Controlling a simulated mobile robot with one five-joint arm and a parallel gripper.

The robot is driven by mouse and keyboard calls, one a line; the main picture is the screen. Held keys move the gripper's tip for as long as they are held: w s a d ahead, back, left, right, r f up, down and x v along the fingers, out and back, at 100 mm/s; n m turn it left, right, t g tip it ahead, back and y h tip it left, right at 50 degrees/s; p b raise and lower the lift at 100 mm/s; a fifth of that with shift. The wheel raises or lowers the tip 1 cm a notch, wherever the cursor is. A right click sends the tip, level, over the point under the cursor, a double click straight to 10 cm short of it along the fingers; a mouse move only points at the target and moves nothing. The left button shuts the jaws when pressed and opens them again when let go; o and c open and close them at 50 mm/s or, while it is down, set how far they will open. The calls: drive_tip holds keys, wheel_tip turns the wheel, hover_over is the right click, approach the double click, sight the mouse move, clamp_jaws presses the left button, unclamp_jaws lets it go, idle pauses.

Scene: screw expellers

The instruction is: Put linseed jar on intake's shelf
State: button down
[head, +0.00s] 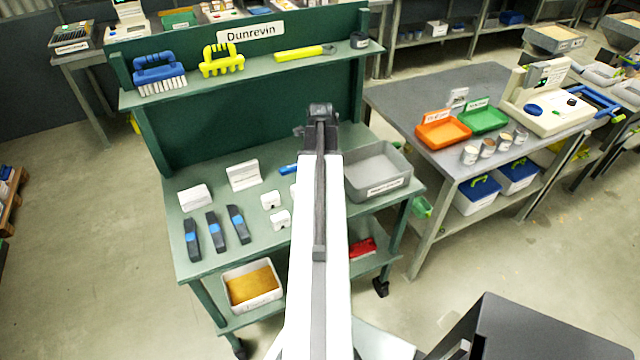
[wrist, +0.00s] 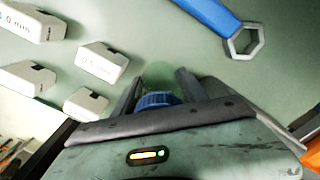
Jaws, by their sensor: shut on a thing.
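My gripper (wrist: 158,82) shows in the wrist view, its two fingers on either side of a small jar with a ribbed blue lid (wrist: 157,100) and a pale green, see-through body. The gripper is shut on this jar and holds it over the green bench top. No label on it is readable, so I cannot tell that it is linseed. In the head view my arm hides the gripper and jar. A green rack marked Dunrevin (head: 250,33) has an upper shelf (head: 262,68); no sign reading intake is legible.
Below the gripper lie white blocks (wrist: 102,62) and a blue wrench (wrist: 215,18). The bench also bears a grey bin (head: 378,172) and dark tools (head: 213,231). Brushes (head: 160,75) stand on the upper shelf. A right table holds trays (head: 443,130) and several small jars (head: 470,155).

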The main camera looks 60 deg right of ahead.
drive_tip(key=shift+f, duration=0.15)
drive_tip(key=c, duration=0.6)
unclamp_jaws()
wheel_tip(320, 180, up, 13)
drive_tip(key=p, duration=1.2)
drive_tip(key=shift+f, duration=0.3)
